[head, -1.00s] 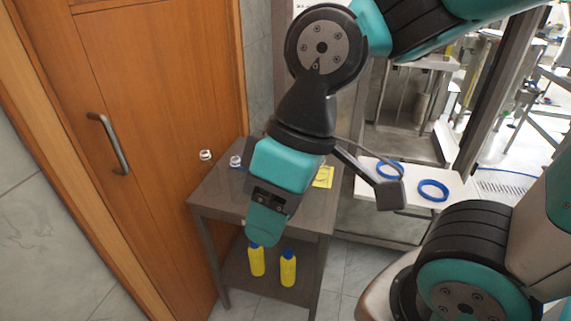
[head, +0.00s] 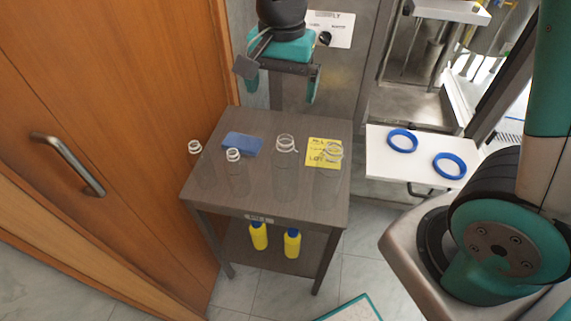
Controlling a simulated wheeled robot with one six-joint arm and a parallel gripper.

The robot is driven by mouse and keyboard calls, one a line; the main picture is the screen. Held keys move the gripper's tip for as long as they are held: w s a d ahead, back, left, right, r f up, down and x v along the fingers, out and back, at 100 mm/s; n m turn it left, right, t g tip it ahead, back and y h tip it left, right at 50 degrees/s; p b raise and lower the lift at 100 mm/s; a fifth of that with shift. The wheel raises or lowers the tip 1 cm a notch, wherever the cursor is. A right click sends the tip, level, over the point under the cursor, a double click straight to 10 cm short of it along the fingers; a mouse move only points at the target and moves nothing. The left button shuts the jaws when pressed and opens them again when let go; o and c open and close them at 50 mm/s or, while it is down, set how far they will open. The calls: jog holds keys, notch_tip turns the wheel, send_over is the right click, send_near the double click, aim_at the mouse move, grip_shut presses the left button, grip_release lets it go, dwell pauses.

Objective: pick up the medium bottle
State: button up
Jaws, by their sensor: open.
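Several clear bottles with open necks stand upright on the grey-brown table (head: 262,206). Two smaller-looking ones are at the left, a far-left bottle (head: 203,176) and one beside it (head: 238,178). A taller bottle (head: 286,175) stands right of centre, and a wide one (head: 326,186) stands at the right. I cannot tell for sure which is the medium bottle; their see-through bodies make sizes hard to judge. My gripper (head: 282,94) is open and empty, fingers pointing down. It shows above the table's back edge, beyond the bottles and apart from them.
A blue block or cloth (head: 242,144) and a yellow sign (head: 321,153) lie on the table. Yellow bottles (head: 259,237) stand on the lower shelf. A white ledge (head: 421,169) with blue rings (head: 402,140) is at the right. A wooden door (head: 120,110) closes off the left.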

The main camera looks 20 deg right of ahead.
aim_at(285, 151)
jog(key=shift+m, duration=0.4)
jog(key=f, duration=0.8)
jog(key=f+p, duration=0.1)
jog(key=f, duration=0.3)
jog(key=shift+w+d, duration=0.15)
jog(key=shift+w, duration=0.1)
jog(key=f, duration=0.1)
jog(key=f+p, duration=0.1)
jog(key=f, duration=0.2)
jog(key=shift+s+d+f+p, duration=0.1)
jog(key=shift+d+f+p, duration=0.1)
jog(key=shift+d+p, duration=0.1)
jog(key=shift+f, duration=0.65)
jog(key=c, duration=1.2)
